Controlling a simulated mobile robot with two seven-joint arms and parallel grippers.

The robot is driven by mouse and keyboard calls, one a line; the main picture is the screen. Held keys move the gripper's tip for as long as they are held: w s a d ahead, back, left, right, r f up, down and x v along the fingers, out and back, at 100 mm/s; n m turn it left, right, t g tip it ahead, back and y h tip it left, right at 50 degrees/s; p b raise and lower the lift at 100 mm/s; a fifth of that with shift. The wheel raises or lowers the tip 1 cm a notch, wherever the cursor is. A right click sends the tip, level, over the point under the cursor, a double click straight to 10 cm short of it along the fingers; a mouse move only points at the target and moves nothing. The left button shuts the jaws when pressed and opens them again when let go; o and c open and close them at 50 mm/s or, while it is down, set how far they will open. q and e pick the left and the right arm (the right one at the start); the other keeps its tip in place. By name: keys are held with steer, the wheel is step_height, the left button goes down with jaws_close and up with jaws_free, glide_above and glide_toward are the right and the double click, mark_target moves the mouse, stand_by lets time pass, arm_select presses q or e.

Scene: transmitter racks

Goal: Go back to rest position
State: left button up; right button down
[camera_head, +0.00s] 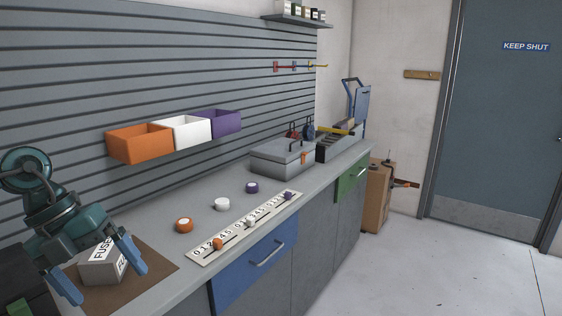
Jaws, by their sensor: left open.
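My left gripper (104,270) is at the lower left, above the near end of the workbench. Its two blue fingers are open, one on each side of a light grey box marked "FUSE" (101,266). The box sits on a brown mat (158,266). Whether the fingers touch the box is hard to tell. My right gripper is not in view.
Orange (184,225), white (222,204) and purple (252,187) knobs stand on the bench behind a numbered slider strip (205,254). Open bins (140,143) hang on the slatted wall. A grey toolbox (283,158) stands farther along. The floor (420,270) at right is clear.

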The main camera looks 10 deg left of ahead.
arm_select(q)
steer(key=s+d+f+n+t, duration=0.1)
steer(key=d+f+n+t, duration=0.2)
steer(key=f+n, duration=0.5)
steer(key=s+d+f+n+t+p, duration=0.1)
steer(key=d+f+n+t, duration=0.3)
steer(key=f+n, duration=0.5)
steer(key=s+d+f+n+t+y+p, duration=0.1)
steer(key=s+d+f+n+t, duration=0.2)
steer(key=f+n+t, duration=0.3)
step_height(320, 180, down, 3)
steer(key=shift+d+n, duration=0.25)
steer(key=shift+n, duration=0.95)
steer(key=s+d+f+n+g, duration=0.1)
steer(key=d, duration=0.2)
steer(key=s+d+f+n+g, duration=0.1)
steer(key=s+d, duration=0.1)
steer(key=s+d+f+n+g, duration=0.1)
steer(key=d+f, duration=0.1)
steer(key=d, duration=0.1)
steer(key=shift+s+d+f, duration=0.1)
steer(key=shift+s+d, duration=0.15)
steer(key=shift+d, duration=0.05)
steer(key=shift+c, duration=0.3)
